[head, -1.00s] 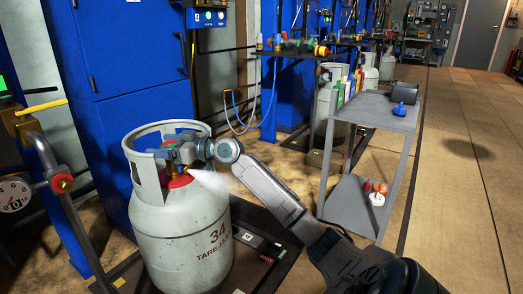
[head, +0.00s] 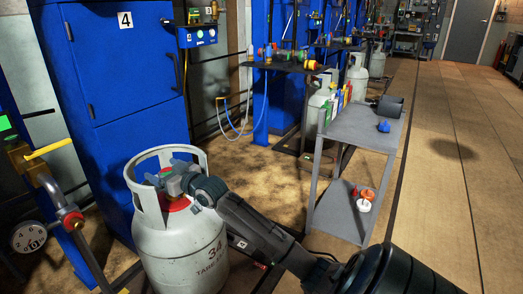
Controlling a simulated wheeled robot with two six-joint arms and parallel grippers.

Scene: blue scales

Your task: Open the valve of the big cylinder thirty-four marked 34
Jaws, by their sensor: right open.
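The big cylinder marked 34 (head: 180,249) stands upright at lower left, light grey, with an open collar (head: 147,201) around its top. Inside the collar a red part of the valve (head: 177,205) shows beneath my gripper. The rest of the valve is mostly hidden by the gripper. My right gripper (head: 166,180) reaches into the collar from the right, with its jaws open at the top of the valve. I cannot tell whether the jaws touch it. My left gripper is not in view.
A blue cabinet (head: 115,75) marked 4 stands behind the cylinder. A pipe with a yellow lever (head: 48,149) and a round gauge (head: 29,236) are at the left. A grey cart (head: 365,130) stands to the right. The floor at the far right is clear.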

